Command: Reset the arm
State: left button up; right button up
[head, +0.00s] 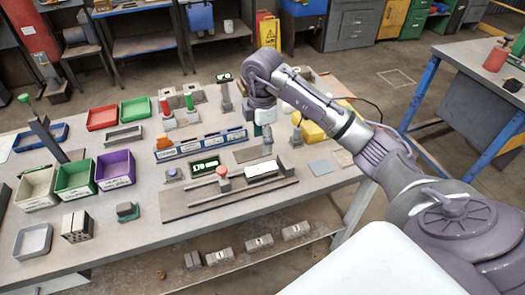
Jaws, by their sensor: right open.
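My right arm (345,130) reaches in from the lower right over the workbench (130,250). Its wrist bends down near the middle of the bench. My right gripper (267,145) points down above the long grey fixture and is open. It is small here, and I see nothing held between its fingers. A grey hollow brick (76,227) stands on the bench at the front left, apart from the gripper. My left gripper is not in view.
The grey fixture (190,211) bears a red button (221,171) and a white block (265,170). A blue rack (200,143) stands behind it. Green (74,180) and purple (115,170) bins are at left. A blue-legged table (470,65) stands at right. The bench's front right is fairly clear.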

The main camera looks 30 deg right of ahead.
jog(key=shift+r, duration=0.3)
